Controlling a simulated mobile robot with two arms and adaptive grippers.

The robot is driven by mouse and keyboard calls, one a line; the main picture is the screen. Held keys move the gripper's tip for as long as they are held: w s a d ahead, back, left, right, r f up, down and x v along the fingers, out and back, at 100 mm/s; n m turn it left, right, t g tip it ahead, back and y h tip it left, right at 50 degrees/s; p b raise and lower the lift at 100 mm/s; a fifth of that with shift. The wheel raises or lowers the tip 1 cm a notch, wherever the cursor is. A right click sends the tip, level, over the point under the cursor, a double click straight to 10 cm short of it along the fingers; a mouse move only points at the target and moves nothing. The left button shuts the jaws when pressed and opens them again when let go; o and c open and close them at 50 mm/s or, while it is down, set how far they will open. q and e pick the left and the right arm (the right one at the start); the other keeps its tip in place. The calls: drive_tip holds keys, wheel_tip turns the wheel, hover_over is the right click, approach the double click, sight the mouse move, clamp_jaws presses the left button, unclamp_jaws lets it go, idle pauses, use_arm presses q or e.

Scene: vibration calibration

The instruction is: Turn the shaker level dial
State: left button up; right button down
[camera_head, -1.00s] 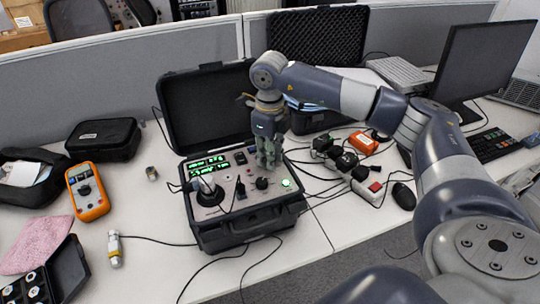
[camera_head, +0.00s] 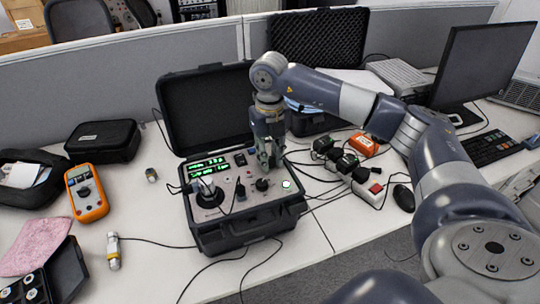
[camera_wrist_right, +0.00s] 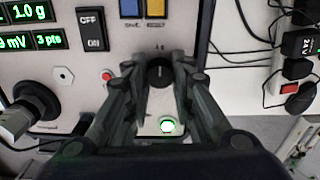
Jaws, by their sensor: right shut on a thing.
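The shaker unit (camera_head: 240,225) is an open black case with a grey panel, standing on the white desk. Its black level dial (camera_head: 262,184) is a round knob on the right part of the panel. My right gripper (camera_head: 266,168) points down over this dial from behind. In the right wrist view the dial (camera_wrist_right: 159,73) sits between the two fingertips, and the gripper is shut on it. The fingers hide part of the panel beside the dial. My left gripper is in no view.
A black shaker head (camera_head: 208,196) stands on the panel's left. Power adapters (camera_head: 345,165) and cables lie to the right; an orange multimeter (camera_head: 87,192) lies left.

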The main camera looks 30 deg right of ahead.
sight(270, 159)
drive_tip(key=shift+w+r, duration=0.1)
idle(0.3)
drive_tip(key=c, duration=1.6)
unclamp_jaws()
wheel_tip(270, 159, up, 12)
